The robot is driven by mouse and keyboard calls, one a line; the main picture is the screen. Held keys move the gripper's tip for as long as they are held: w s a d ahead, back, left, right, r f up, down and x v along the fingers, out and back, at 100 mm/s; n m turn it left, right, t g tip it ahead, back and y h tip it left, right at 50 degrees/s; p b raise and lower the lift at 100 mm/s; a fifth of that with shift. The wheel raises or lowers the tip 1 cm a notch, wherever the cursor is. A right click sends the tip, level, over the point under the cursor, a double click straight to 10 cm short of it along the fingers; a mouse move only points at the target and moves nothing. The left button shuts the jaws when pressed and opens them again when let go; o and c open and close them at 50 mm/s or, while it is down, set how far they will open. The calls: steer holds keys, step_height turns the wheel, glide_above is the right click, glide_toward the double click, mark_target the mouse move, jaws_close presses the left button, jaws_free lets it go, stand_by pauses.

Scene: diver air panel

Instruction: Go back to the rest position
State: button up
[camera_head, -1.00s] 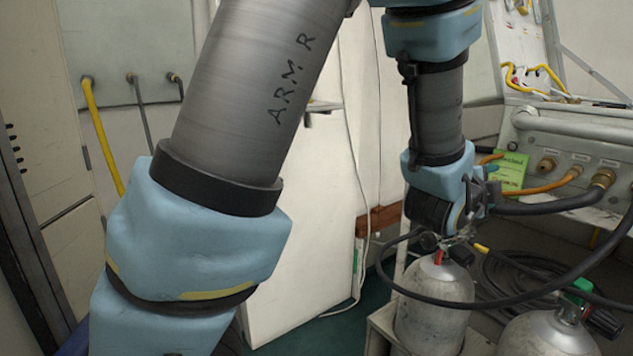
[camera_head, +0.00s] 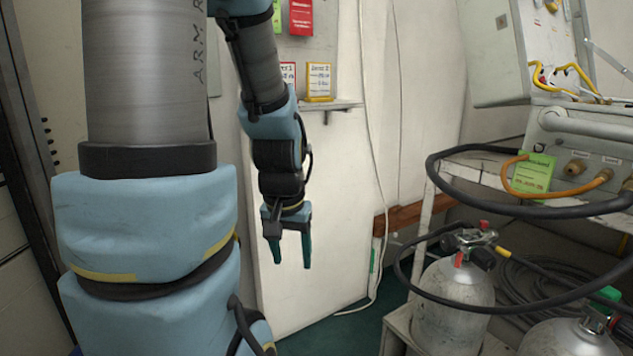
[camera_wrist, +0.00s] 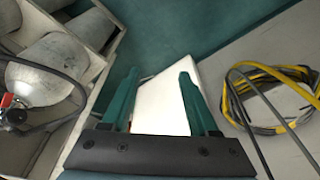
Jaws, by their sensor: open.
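My gripper (camera_head: 290,252) hangs pointing down in the head view, in front of a pale cabinet or door panel. Its two green fingers are apart with nothing between them. In the wrist view my gripper (camera_wrist: 155,92) is also open and empty, with a white surface and the green floor (camera_wrist: 165,25) beyond it. It touches nothing that I can see. My arm stands on the left side of the head view.
Grey gas cylinders (camera_head: 455,297) stand in a rack at the lower right, with a black hose (camera_head: 470,200) looping above. A green tag (camera_head: 532,172) hangs at the air panel. A yellow and black hose coil (camera_wrist: 270,95) lies right in the wrist view.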

step_height(320, 180, up, 18)
steer(key=s+a+n+p, duration=0.1)
steer(key=s+a+p, duration=0.1)
steer(key=p, duration=1.6)
steer(key=shift+g, duration=0.4)
steer(key=shift+f, duration=0.1)
